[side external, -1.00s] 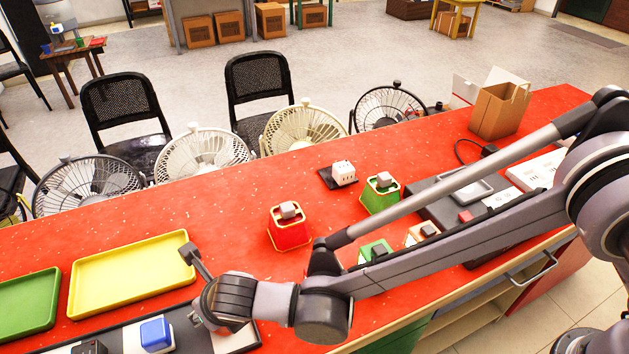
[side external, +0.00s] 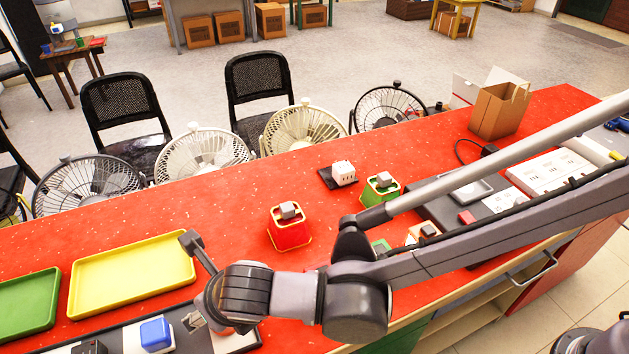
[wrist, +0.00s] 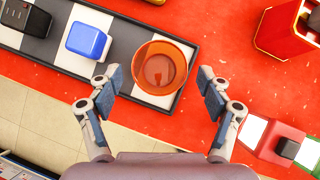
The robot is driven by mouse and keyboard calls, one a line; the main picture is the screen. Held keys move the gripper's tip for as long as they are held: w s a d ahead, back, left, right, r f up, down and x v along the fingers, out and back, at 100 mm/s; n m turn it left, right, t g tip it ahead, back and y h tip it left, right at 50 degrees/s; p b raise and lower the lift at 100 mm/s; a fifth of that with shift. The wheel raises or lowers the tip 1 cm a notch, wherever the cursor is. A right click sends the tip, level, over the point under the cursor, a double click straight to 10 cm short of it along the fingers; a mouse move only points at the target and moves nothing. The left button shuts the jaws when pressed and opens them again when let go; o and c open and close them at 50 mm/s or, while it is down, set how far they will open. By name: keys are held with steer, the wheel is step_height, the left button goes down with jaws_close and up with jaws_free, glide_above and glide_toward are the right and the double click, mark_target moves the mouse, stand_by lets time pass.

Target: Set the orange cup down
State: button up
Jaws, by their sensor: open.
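The orange cup (wrist: 160,68) shows in the wrist view, seen from above into its open top. It is over a white square of the black-and-white board (wrist: 40,45) and appears to stand upright there. My gripper (wrist: 161,84) is open, with one finger to the left of the cup and one to the right. Both fingers look clear of its rim. In the side view my wrist and gripper hide most of the cup. A blue block (side external: 156,334) sits on the same board, left of the cup, and also shows in the wrist view (wrist: 87,41).
A yellow tray (side external: 132,275) and a green tray (side external: 28,302) lie behind and left of the board. A red cup-like container (side external: 289,233) and a green one (side external: 380,188) stand farther right.

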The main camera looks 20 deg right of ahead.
steer(key=v, duration=0.5)
steer(key=w+d+r+m, duration=0.2)
steer(key=d+m, duration=0.4)
steer(key=d, duration=0.3)
steer(key=w+d+r+m+h, duration=0.1)
steer(key=w+d+r+m, duration=0.15)
steer(key=d+m, duration=0.5)
steer(key=w+d+r+m, duration=0.2)
steer(key=d+m, duration=0.3)
steer(key=d, duration=0.5)
steer(key=s+d+f+m, duration=0.1)
steer(key=s+d+m, duration=0.4)
steer(key=d+m, duration=0.5)
steer(key=s+d+f+m+t+h, duration=0.1)
steer(key=s+d+m, duration=0.3)
steer(key=d+m, duration=0.7)
steer(key=shift+s+m, duration=0.35)
steer(key=shift+f, duration=0.1)
